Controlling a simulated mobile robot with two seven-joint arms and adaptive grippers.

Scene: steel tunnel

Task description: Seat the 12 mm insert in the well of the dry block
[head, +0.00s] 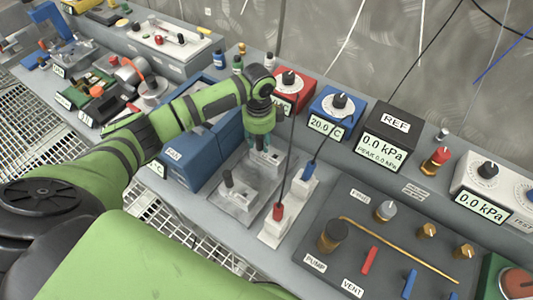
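My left gripper (265,154) points down over a pale grey metal holder (236,208) in the middle of the bench. Its fingertips are small and partly hidden among the holder's blocks, so I cannot tell whether they are open or shut on something. A dark-topped peg (228,179) stands upright in the holder, left of the gripper. I cannot make out which piece is the 12 mm insert. A large blue box (182,177), possibly the dry block, stands left of the holder. My arm covers part of its top, and no well shows clearly. My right gripper is out of view.
A white stand (273,236) with red and blue probes and thin leads is right of the holder. Red (292,101), blue (325,124) and black (386,153) instrument boxes line the back. A dark valve panel (318,269) fills the right front.

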